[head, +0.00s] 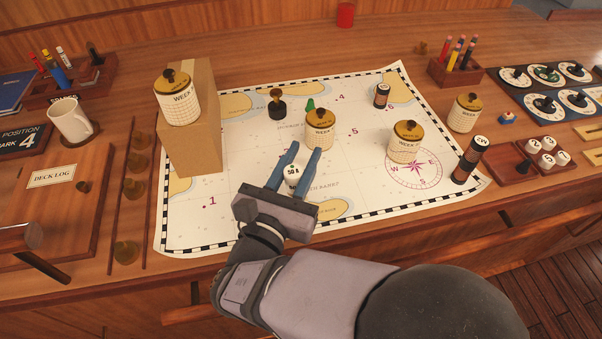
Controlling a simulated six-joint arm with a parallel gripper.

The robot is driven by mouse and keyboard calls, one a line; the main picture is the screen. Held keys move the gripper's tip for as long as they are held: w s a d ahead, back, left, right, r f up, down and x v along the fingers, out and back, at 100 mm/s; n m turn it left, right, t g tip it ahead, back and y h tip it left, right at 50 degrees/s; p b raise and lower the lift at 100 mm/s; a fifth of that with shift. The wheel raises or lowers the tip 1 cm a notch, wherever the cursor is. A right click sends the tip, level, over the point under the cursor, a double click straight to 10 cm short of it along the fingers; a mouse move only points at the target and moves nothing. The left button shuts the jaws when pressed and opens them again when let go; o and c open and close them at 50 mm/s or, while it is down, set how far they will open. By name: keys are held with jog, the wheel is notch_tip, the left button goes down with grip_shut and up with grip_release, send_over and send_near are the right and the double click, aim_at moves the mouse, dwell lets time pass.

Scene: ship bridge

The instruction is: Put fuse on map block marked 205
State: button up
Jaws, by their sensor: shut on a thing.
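A white fuse (291,172) with dark lettering that looks like "50 A" sits between the blue fingers of my gripper (306,149). My gripper is shut on it, over the lower middle of the chart; I cannot tell whether the fuse touches the paper. The map is a large white chart (235,215) with a black-and-white border, spread over the desk. Small numbers such as 1, 4 and 5 are printed on it. I cannot make out a block marked 205. A cream canister (319,130) with a brass lid stands just beyond my fingertips.
A second canister (405,143) and two dark cylinders (381,95) (467,165) stand on the chart's right part. A black weight (277,106) stands behind. The chart's lower left is clear.

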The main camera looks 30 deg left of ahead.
jog(key=shift+f, duration=2.2)
jog(key=shift+f, duration=0.15)
jog(key=o, duration=1)
